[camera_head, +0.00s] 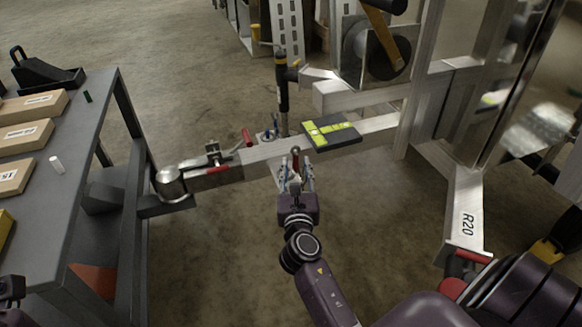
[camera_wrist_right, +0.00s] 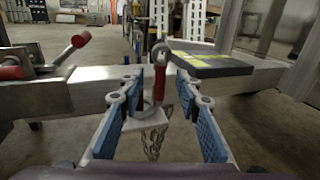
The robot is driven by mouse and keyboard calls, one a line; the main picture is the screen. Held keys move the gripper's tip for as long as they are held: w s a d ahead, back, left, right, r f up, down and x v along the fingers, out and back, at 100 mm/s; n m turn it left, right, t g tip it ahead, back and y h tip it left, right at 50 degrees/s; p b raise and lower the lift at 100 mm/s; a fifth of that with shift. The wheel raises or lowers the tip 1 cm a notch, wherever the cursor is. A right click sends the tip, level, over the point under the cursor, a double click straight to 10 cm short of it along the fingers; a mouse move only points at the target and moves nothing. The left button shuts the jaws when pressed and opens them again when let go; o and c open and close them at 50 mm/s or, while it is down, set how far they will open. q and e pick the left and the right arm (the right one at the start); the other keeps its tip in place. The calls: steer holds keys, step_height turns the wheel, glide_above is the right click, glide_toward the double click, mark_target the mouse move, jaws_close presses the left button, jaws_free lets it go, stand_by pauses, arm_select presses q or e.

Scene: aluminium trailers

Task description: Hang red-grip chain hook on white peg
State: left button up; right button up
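The red-grip chain hook (camera_wrist_right: 158,82) stands upright at the trailer's drawbar, with a metal eye at its top and chain (camera_wrist_right: 150,141) hanging below. It also shows in the head view (camera_head: 295,160). My right gripper (camera_wrist_right: 160,92) is open, its blue-padded fingers on either side of the hook with gaps to it. In the head view the right gripper (camera_head: 296,178) is beside the drawbar.
The aluminium drawbar (camera_head: 265,152) runs across the middle, with a coupler (camera_head: 172,182) near the table. A black and yellow-green block (camera_head: 328,133) lies on it. The grey table (camera_head: 75,135) carries cardboard boxes (camera_head: 22,137). Bare floor lies between table and trailer frame.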

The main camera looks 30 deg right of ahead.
mark_target(296, 159)
steer(key=b+x, duration=0.1)
steer(key=x, duration=0.3)
steer(key=shift+r, duration=0.1)
jaws_close()
